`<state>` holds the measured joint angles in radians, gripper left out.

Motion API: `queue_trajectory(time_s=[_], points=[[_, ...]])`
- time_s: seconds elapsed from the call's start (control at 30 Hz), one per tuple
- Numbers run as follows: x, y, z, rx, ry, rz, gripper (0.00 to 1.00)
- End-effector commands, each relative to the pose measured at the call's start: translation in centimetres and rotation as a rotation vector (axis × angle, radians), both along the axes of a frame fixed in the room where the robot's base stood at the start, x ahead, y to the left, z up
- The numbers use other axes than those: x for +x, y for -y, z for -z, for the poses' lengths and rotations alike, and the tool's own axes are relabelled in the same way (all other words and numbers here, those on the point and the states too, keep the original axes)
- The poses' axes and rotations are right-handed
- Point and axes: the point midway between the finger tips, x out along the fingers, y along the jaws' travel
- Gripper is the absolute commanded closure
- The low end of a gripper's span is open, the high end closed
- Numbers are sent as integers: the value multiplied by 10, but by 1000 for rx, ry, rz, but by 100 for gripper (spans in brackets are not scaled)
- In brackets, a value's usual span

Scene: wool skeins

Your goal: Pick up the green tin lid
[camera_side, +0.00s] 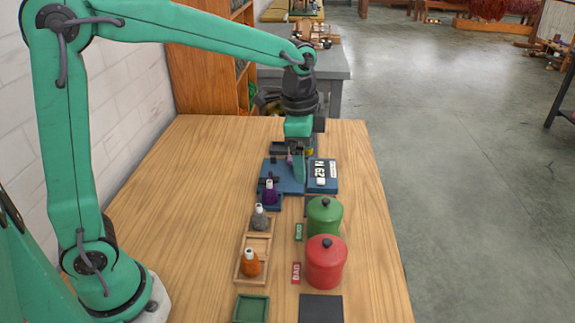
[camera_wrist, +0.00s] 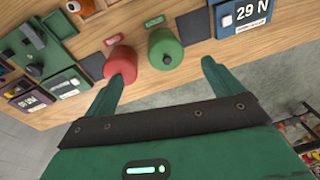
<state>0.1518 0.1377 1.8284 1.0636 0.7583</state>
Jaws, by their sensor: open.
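The green tin lid (camera_side: 324,206) has a dark knob and sits on the green tin (camera_side: 323,228), right of the table's middle in the side view. In the wrist view the lid (camera_wrist: 160,45) is seen from above, ahead of the fingers. My gripper (camera_side: 297,172) is farther back, over the blue block area and apart from the green tin. In the wrist view my gripper (camera_wrist: 163,72) is open, its two green fingers spread with nothing between them.
A red tin (camera_side: 325,265) stands close in front of the green tin. A dark blue block with white lettering (camera_side: 322,183) is behind. The table's left side is clear.

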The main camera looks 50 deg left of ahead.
Motion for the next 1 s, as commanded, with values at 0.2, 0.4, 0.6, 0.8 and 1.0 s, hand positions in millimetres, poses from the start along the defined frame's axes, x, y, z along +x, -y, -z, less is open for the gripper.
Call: queue_trajectory(time_s=[0.2, 0.4, 0.6, 0.8, 1.0], points=[[31, 18, 31, 21, -67, 158, 8], [46, 27, 49, 30, -102, 247, 8], [49, 30, 53, 32, -108, 271, 8], [49, 29, 59, 32, -110, 269, 8], [49, 29, 75, 31, -109, 268, 8]])
